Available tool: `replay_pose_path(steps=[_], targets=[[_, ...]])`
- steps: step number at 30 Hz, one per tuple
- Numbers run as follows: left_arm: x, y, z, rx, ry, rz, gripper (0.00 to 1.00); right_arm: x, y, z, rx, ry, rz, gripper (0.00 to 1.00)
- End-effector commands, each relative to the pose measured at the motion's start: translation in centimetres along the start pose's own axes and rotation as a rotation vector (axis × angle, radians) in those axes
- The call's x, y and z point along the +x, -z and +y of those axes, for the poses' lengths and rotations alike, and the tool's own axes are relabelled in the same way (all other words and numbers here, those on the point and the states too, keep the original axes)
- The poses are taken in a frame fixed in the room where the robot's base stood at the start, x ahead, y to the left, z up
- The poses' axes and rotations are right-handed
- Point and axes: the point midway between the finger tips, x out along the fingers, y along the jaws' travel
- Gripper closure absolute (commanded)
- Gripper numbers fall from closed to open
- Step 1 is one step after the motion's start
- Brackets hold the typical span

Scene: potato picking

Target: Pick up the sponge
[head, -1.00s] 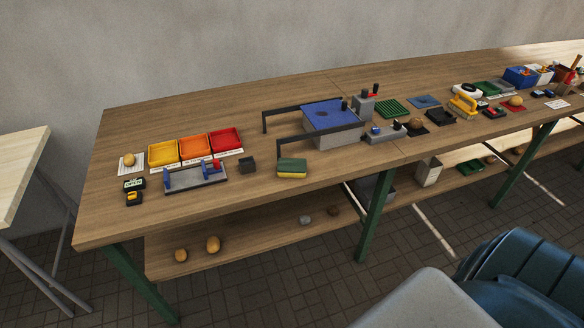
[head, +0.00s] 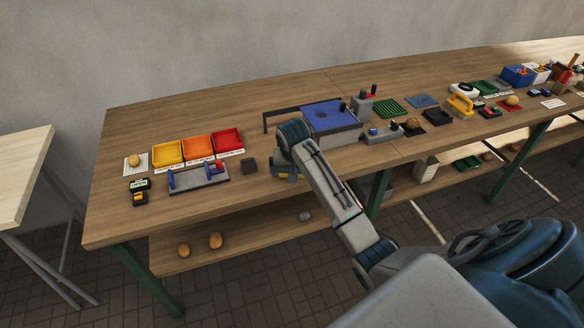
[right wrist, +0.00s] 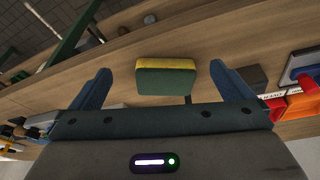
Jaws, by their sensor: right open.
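The sponge (right wrist: 166,78), green with a yellow layer, lies on the wooden bench and shows whole in the right wrist view. In the head view my right arm covers most of it. My right gripper (right wrist: 160,70) is open, with its two blue fingers on either side of the sponge in the picture. The sponge appears beyond the fingertips, and I see no contact. My left gripper is in neither view.
On the bench (head: 250,112), a small dark block (head: 249,165) and a blue-handled grey fixture (head: 198,178) sit left of my right arm. A blue-topped box (head: 330,117) with a dark bar frame stands behind it. Yellow, orange and red trays (head: 228,142) are further left.

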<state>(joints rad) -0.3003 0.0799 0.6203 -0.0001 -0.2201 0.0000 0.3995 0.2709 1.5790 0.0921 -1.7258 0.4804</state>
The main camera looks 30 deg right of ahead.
Motion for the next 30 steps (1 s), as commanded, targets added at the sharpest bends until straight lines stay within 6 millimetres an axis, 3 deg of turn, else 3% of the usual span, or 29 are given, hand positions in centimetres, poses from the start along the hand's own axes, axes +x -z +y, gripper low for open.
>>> replay_pose_path(steps=[4,10,19,30], targets=[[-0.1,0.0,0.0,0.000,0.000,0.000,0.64,-2.1,3.5,-0.1,0.062,-0.003,0.001,0.00],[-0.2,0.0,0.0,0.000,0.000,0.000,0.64,-3.3,5.8,-0.1,0.112,-0.005,-0.007,0.00],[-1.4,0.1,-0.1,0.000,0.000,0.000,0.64,0.9,5.8,-0.1,0.115,-0.007,-0.009,0.00],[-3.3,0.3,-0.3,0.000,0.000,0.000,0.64,4.1,5.7,-0.3,0.115,-0.006,-0.011,0.00]])
